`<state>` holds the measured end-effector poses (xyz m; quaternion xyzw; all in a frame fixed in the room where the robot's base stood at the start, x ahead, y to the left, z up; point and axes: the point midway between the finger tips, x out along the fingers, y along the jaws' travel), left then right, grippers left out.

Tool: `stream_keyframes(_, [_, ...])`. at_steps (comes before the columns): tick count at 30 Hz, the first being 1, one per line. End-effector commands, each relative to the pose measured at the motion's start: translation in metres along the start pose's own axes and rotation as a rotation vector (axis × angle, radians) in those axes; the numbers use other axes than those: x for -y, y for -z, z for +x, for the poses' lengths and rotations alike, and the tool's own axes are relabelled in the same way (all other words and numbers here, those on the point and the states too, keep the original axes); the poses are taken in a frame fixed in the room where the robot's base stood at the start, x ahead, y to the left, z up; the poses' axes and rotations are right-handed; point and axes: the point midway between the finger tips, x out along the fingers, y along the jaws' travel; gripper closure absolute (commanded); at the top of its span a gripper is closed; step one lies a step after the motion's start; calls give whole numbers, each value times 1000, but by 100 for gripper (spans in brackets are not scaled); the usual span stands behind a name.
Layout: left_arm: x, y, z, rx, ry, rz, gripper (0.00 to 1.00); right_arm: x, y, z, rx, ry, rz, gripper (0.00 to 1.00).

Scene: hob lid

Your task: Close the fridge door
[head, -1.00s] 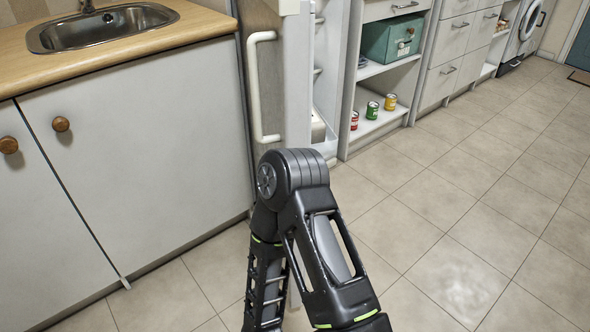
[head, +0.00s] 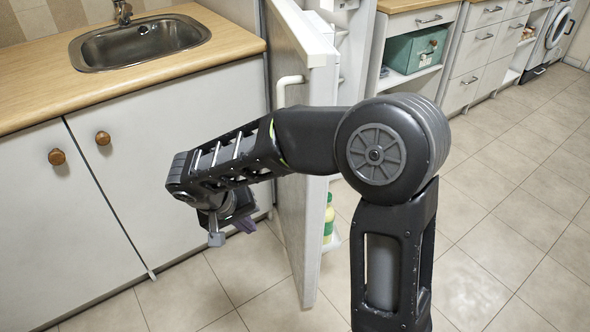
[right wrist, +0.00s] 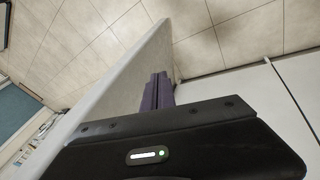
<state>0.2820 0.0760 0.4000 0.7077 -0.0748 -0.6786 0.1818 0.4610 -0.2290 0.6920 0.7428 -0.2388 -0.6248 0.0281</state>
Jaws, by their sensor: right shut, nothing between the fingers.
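The fridge door (head: 297,215) stands ajar in the head view, its outer face to the left and its shelved inner side to the right. Its white handle (head: 288,82) shows above my right arm, which crosses in front of the door. My right gripper (head: 243,224) is shut and empty, low on the door's outer side, between the door and the sink cabinet. In the right wrist view the shut purple fingers (right wrist: 157,92) appear close beside the door panel (right wrist: 128,75); I cannot tell whether they touch it. My left gripper is not in view.
The sink cabinet (head: 190,140) with wooden knobs stands left of the door. A bottle (head: 328,222) shows on the door's inner side. Drawers (head: 475,60) and a shelf with a green box (head: 415,50) stand behind. The tiled floor (head: 500,220) on the right is clear.

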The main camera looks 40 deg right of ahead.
Motion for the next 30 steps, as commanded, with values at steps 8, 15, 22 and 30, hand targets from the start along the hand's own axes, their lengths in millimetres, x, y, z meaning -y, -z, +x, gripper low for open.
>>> stream_keyframes(8, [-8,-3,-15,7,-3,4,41,-72,42,-82,-150,-175,212,100])
stream_keyframes(15, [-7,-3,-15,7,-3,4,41,-73,42,-81,-149,-179,214,100])
stream_keyframes(22, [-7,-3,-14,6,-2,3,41,-74,42,-74,-147,-179,213,100])
stream_keyframes(30, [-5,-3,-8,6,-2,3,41,-81,46,-37,-144,-181,213,100])
